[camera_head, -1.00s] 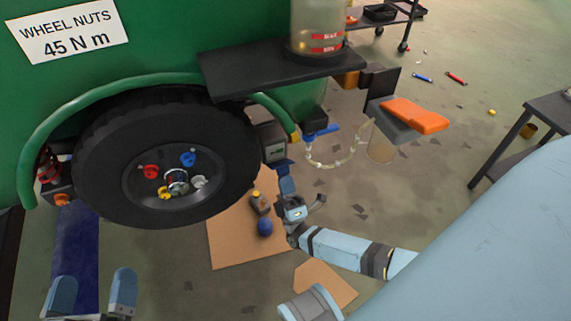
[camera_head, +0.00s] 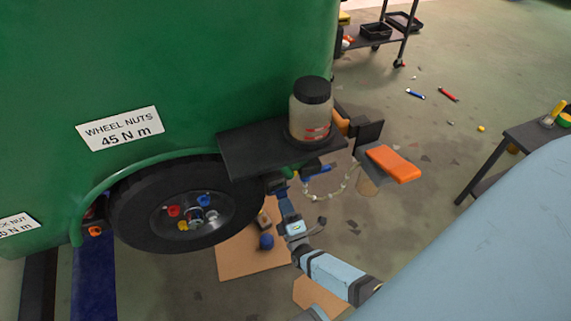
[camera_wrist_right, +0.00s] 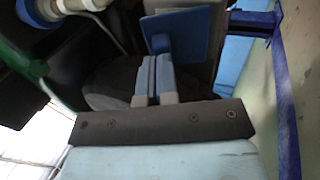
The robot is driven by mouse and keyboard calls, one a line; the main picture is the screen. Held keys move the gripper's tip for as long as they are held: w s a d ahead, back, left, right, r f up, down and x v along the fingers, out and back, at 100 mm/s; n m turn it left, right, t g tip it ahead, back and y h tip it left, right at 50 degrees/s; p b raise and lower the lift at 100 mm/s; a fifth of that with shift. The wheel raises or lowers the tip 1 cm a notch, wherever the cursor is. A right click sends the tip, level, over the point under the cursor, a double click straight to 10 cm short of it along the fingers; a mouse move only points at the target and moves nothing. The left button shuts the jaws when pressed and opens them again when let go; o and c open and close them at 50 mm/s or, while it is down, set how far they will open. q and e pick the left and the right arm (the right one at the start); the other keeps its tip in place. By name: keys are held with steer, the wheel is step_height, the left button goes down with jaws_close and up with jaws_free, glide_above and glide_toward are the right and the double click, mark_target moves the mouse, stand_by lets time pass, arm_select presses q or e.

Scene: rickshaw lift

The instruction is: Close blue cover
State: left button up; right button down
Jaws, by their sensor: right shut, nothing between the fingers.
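The blue cover (camera_wrist_right: 181,36) shows in the right wrist view as a flat blue panel beside a pale grey housing (camera_wrist_right: 163,7). It stands out at an angle, just beyond my fingertips. My right gripper (camera_wrist_right: 155,62) is shut and empty, its two pale blue fingers together close to the cover's lower left edge; I cannot tell whether they touch it. In the head view my right gripper (camera_head: 281,194) is below the black shelf, right of the wheel. There the cover is not clearly distinguishable. My left gripper is out of view.
The black shelf (camera_head: 250,150) with a jar (camera_head: 311,112) overhangs the right gripper. A blue valve lever (camera_head: 318,168), a pale hose (camera_head: 328,194) and an orange pad (camera_head: 394,163) lie to its right. The black tyre (camera_head: 135,215) is left. Cardboard (camera_head: 235,258) lies below.

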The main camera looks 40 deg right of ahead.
mark_target(281, 190)
steer(key=r+p, duration=0.1)
steer(key=r+g+p, duration=0.1)
steer(key=p, duration=0.1)
steer(key=shift+w+r+g, duration=0.1)
steer(key=shift+w+g, duration=0.15)
steer(key=shift+g, duration=0.05)
steer(key=g+p, duration=0.1)
steer(key=g+y+p, duration=0.1)
steer(key=p, duration=0.1)
steer(key=shift+w+d+r, duration=0.1)
steer(key=shift+w+r, duration=0.1)
steer(key=shift+w, duration=0.2)
steer(key=shift+w+p, duration=0.2)
steer(key=shift+p, duration=0.4)
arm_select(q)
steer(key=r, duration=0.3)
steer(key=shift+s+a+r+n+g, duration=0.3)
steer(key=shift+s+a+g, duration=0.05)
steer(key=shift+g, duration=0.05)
arm_select(e)
steer(key=shift+d+r, duration=0.1)
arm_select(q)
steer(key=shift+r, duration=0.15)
arm_select(e)
steer(key=shift+w, duration=0.15)
arm_select(q)
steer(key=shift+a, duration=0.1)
steer(key=shift+p, duration=0.3)
